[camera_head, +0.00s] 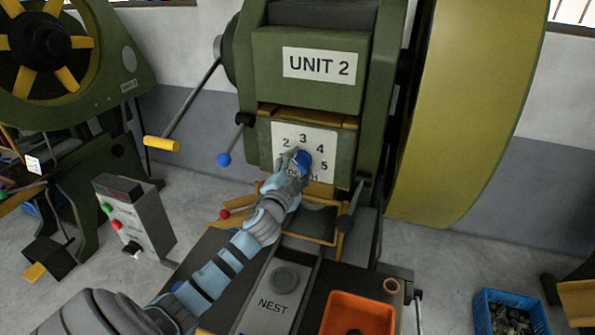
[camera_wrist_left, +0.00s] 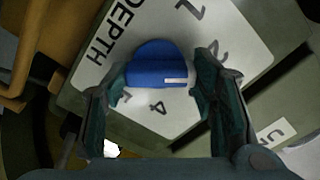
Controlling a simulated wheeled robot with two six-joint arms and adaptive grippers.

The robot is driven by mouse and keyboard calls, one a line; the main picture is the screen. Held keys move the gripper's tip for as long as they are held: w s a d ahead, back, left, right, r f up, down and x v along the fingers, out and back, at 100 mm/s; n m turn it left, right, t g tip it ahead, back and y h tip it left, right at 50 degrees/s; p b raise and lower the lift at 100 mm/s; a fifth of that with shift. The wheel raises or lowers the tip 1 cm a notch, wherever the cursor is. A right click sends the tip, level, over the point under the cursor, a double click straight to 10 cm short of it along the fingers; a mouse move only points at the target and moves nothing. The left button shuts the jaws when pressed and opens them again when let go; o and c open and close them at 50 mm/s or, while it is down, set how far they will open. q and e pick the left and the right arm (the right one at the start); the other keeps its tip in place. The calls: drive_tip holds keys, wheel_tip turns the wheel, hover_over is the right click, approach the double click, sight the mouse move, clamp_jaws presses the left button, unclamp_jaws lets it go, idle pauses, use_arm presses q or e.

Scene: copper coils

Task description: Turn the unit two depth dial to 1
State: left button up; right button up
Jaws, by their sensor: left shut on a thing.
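The unit two depth dial (camera_head: 304,161) is a blue knob on a white plate (camera_head: 287,134) numbered around it, below the UNIT 2 sign (camera_head: 319,65). My left gripper (camera_head: 291,163) is at the dial and hides the plate's lower left, where no 1 shows. In the left wrist view the blue dial (camera_wrist_left: 155,62) lies between the two fingers of the left gripper (camera_wrist_left: 157,88), which is shut on it. The dial's white mark points right in that view, away from the word DEPTH, roughly toward the 3. My right gripper is not in view.
A lever with a yellow grip (camera_head: 162,143) and a blue-knobbed lever (camera_head: 224,159) stand left of the plate. A dark handle (camera_head: 350,208) is at the lower right. Below are the NEST block (camera_head: 272,304) and an orange tray (camera_head: 333,298). A button box (camera_head: 136,218) stands left.

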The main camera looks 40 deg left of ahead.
use_arm(q)
drive_tip(key=n+b, duration=0.2)
drive_tip(key=n, duration=0.4)
drive_tip(key=shift+b, duration=0.35)
drive_tip(key=n+b, duration=0.2)
drive_tip(key=n, duration=0.3)
drive_tip(key=shift+n, duration=0.4)
drive_tip(key=shift+r, duration=0.1)
drive_tip(key=o, duration=0.9)
drive_tip(key=shift+o, duration=1.1)
drive_tip(key=v, duration=1.2)
